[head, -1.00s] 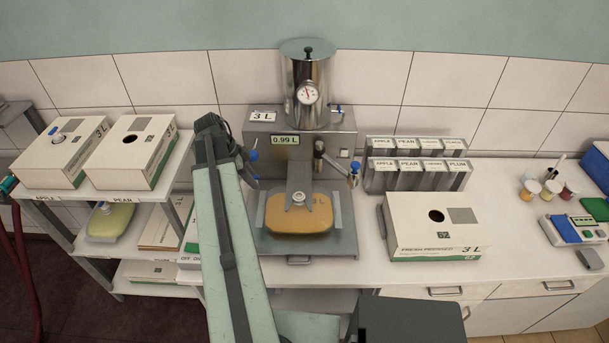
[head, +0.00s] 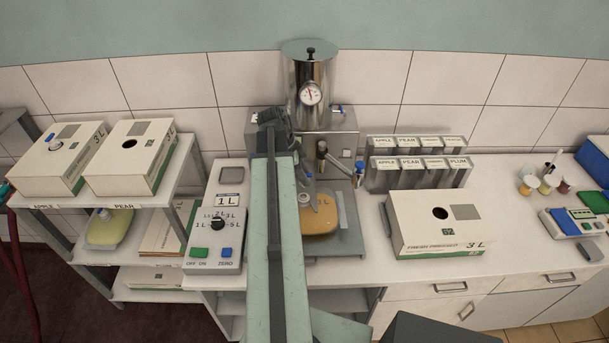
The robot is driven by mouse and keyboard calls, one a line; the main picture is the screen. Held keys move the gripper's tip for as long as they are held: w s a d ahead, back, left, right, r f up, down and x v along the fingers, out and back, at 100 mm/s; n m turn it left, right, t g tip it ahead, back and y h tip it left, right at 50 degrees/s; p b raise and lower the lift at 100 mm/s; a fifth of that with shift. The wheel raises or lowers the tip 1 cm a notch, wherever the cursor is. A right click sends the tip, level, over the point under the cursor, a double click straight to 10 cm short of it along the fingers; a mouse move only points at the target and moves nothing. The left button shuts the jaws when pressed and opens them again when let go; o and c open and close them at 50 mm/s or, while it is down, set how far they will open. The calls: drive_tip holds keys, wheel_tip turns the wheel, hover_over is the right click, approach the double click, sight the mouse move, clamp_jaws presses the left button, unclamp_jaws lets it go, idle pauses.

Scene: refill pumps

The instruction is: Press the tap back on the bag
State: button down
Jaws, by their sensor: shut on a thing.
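The orange-filled bag (head: 338,222) lies on the metal filling tray (head: 352,240) under the steel tank. Its pale round neck (head: 315,203) faces up near its left end as seen. My gripper (head: 304,178) is partly hidden behind my arm, just above and behind the bag's neck. My arm covers the left part of the tray.
The steel tank (head: 309,85) and filler valve (head: 321,150) stand close behind. A control box (head: 216,225) is on the left, an open-holed 3 L carton (head: 435,222) on the right. Cartons stand on the left shelf. Bare counter lies ahead of the carton.

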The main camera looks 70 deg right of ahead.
sight(308, 196)
drive_tip(key=shift+w+f+b, duration=0.15)
drive_tip(key=shift+f+b, duration=3)
drive_tip(key=shift+f, duration=0.05)
drive_tip(key=shift+f+b, duration=0.3)
drive_tip(key=shift+a, duration=0.1)
drive_tip(key=c, duration=1)
unclamp_jaws()
drive_tip(key=shift+o, duration=0.2)
drive_tip(key=p+v, duration=0.7)
drive_tip(key=v, duration=0.1)
